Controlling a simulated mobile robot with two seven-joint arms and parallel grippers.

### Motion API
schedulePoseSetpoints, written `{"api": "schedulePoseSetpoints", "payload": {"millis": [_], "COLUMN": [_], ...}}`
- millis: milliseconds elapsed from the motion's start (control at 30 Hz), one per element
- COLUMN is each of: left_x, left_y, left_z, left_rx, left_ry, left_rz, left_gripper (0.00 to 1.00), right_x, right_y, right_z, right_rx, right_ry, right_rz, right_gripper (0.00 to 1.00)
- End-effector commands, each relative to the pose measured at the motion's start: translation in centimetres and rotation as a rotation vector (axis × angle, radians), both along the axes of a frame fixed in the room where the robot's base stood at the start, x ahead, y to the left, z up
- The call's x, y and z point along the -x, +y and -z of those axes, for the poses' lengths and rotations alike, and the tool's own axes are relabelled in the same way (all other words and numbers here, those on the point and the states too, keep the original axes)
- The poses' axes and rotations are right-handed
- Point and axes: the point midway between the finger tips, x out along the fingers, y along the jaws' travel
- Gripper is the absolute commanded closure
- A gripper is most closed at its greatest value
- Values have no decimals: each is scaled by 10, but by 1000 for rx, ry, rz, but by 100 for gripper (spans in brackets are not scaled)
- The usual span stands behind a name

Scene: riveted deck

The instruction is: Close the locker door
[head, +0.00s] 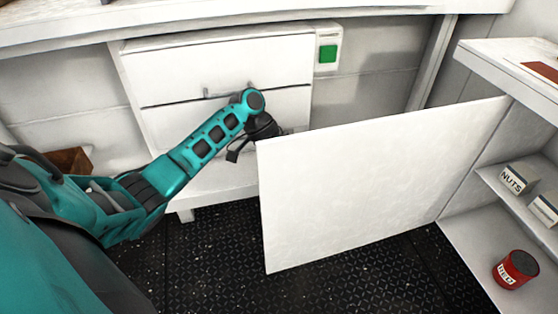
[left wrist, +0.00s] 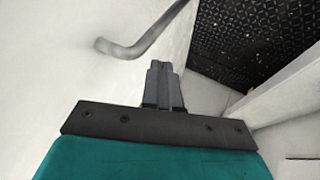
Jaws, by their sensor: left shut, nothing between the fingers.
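The locker door (head: 370,185) is a plain white panel standing wide open. It reaches left from the open locker (head: 470,235) at the right of the head view, and its free edge is at the left. My left arm comes in from the left, and my left gripper (head: 238,152) is beside the door's upper free corner, partly hidden. Whether it touches the door cannot be told. In the left wrist view the gripper's fingers (left wrist: 163,82) are together and empty. My right gripper is not in view.
A white drawer unit (head: 160,75) with a bar handle stands behind the arm. A bent grey bar (left wrist: 145,42) shows in the left wrist view. The locker holds a red can (head: 515,269) and a NUTS box (head: 513,179). The dark floor (head: 205,265) left of the door looks clear.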

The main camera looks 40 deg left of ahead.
Motion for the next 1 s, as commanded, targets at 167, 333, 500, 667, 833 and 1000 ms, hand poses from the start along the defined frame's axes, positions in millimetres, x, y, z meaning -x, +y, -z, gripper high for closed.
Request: {"api": "schedulePoseSetpoints", "payload": {"millis": [167, 333, 500, 667, 833, 1000], "left_x": [15, 23, 25, 24, 24, 26], "left_y": [-17, -26, -28, -28, -29, -37], "left_z": [-2, -2, -3, -3, -3, -4], "left_rx": [0, 0, -1, -1, -1, -1], "left_ry": [0, -1, 1, 0, 1, 2], "left_rz": [2, 1, -2, -1, -2, -10], "left_gripper": [100, 100, 100, 100, 100, 100], "right_x": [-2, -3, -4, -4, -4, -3], "right_y": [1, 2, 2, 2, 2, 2], "right_z": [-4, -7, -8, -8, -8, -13], "right_rx": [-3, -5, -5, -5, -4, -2], "right_ry": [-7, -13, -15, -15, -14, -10], "right_rz": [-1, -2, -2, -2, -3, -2], "right_gripper": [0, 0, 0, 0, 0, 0]}}
